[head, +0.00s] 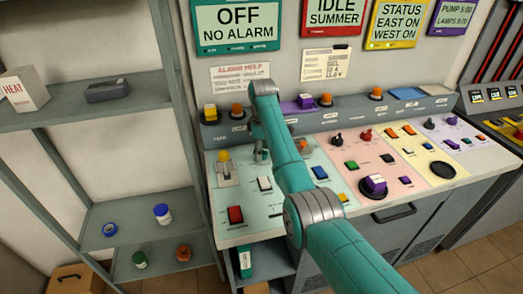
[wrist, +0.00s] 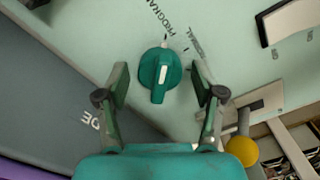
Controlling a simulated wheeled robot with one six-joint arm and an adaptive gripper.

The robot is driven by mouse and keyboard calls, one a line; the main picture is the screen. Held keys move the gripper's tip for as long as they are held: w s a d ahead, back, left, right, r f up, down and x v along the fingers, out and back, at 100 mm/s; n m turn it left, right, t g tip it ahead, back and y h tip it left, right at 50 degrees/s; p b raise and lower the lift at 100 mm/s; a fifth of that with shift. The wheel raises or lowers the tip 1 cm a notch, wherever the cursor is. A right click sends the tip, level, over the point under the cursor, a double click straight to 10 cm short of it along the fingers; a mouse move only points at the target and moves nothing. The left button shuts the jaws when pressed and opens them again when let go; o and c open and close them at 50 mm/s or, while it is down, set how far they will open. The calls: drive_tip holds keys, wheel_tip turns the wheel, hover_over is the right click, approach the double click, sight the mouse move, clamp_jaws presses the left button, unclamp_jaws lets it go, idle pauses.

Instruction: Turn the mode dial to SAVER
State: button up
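The mode dial (wrist: 158,75) is a round teal knob with a white pointer line, on a pale green panel in the wrist view. Small tick marks and dark lettering surround its upper edge; one label starts "PROGRA" and a slanted one looks like "NORMAL". I cannot make out a SAVER label. My gripper (wrist: 160,70) is open, with one finger on each side of the dial and a visible gap on both sides. In the head view my gripper (head: 262,150) is low over the left panel section, and the dial cannot be made out there.
A lever with a yellow ball (wrist: 243,151) stands close to my right finger; it also shows in the head view (head: 223,156). Several knobs and buttons fill the panel to the right.

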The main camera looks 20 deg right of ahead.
drive_tip(key=c, duration=0.9)
drive_tip(key=shift+o, duration=0.2)
drive_tip(key=shift+m, duration=0.3)
drive_tip(key=m, duration=0.3)
drive_tip(key=shift+m, duration=0.4)
drive_tip(key=m, duration=0.4)
drive_tip(key=shift+m, duration=0.3)
drive_tip(key=m, duration=0.8)
drive_tip(key=shift+m, duration=0.6)
